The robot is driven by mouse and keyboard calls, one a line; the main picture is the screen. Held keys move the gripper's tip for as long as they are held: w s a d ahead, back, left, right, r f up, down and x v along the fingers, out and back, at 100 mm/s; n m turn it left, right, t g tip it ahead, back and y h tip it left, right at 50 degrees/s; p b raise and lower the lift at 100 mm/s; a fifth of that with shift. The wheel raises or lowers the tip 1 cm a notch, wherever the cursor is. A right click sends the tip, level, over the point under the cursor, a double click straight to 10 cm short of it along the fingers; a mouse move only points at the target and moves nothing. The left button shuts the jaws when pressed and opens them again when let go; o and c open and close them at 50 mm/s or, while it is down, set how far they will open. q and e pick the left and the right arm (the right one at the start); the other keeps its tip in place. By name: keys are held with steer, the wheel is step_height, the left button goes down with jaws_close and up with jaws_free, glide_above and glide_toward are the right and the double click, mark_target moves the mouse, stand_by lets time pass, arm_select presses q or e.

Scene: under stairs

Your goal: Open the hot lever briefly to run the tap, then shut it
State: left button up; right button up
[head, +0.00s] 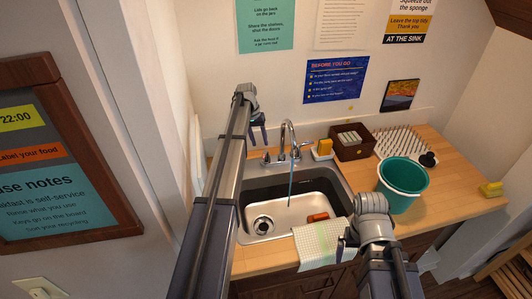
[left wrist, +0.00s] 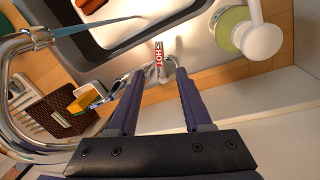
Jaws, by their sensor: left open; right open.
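The chrome tap (head: 287,136) stands behind the sink (head: 330,178). A thin bluish stream of water (head: 291,181) runs from its spout; the stream also shows in the left wrist view (left wrist: 62,31). The hot lever (left wrist: 158,54), with a red HOT label, points toward the basin. My left gripper (left wrist: 160,72) is open around the lever's base, a finger on each side; I cannot tell whether either touches. In the head view my left gripper (head: 258,134) is left of the tap. My right gripper (head: 346,241) is open near the counter's front edge, by the cloth.
A checked cloth (head: 321,243) hangs over the sink's front edge. A teal bucket (head: 402,184), brown box (head: 351,142), yellow sponge (head: 324,147) and spiked drying rack (head: 402,141) stand to the right. A white-topped dispenser (left wrist: 262,41) is close beside my left gripper. An orange-brown item (head: 317,217) lies in the basin.

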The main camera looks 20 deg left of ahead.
mark_target(264, 157)
arm_select(q)
steer(key=shift+w+d+f+b, duration=0.1)
steer(key=shift+d+f+b, duration=0.15)
steer(key=shift+f+b, duration=1)
steer(key=shift+w+d+f+b, duration=0.1)
steer(key=shift+d+f+b, duration=0.15)
steer(key=shift+f+b, duration=1)
steer(key=shift+d+f+b, duration=0.25)
steer(key=shift+f+b, duration=0.95)
steer(key=shift+f, duration=0.1)
jaws_close()
